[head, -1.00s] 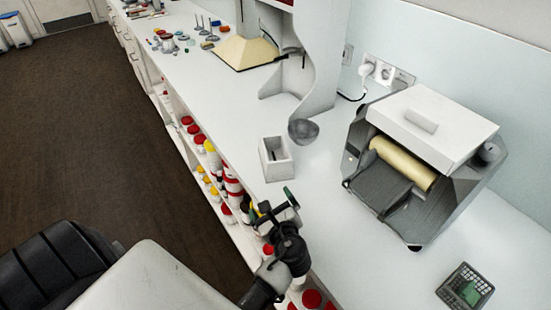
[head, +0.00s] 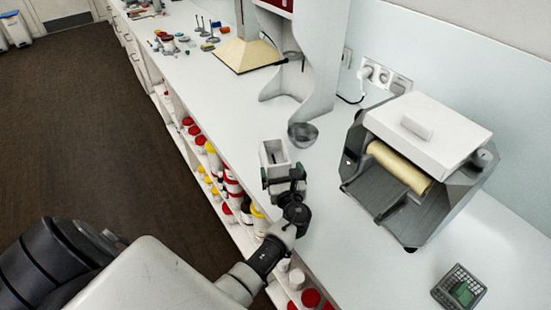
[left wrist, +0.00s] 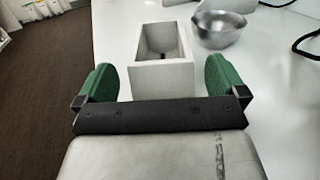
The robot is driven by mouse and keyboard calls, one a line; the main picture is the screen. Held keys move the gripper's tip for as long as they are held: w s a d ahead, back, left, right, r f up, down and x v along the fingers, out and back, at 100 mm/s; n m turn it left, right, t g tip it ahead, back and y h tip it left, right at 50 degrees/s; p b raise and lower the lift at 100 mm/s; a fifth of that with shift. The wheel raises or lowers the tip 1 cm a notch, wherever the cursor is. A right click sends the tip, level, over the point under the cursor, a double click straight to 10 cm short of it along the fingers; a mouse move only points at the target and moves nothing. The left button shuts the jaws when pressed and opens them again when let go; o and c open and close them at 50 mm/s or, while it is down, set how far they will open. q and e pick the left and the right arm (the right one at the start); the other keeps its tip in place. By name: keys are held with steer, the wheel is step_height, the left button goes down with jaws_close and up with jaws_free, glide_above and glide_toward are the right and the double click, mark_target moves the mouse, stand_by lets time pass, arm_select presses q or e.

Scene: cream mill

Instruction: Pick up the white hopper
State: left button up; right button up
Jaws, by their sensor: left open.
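The white hopper (head: 273,153) is a small open-topped box standing on the white counter. My left gripper (head: 284,176) is at its near side in the head view and covers its lower near part. In the left wrist view the hopper (left wrist: 163,75) sits between and just ahead of the two green fingertips (left wrist: 162,80). The fingers are spread wider than the hopper, with a gap on each side. The left gripper is open and empty. My right gripper is not in view.
A metal bowl (head: 302,134) stands just beyond the hopper, to the right. The roller mill (head: 412,170) stands on the right of the counter (head: 335,235), with a small keypad device (head: 460,287) nearer. Shelves below the counter hold several bottles (head: 232,187).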

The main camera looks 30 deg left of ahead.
arm_select(q)
steer(key=shift+x, duration=1)
steer(key=shift+c, duration=0.5)
steer(key=c, duration=0.7)
steer(key=shift+c, duration=0.2)
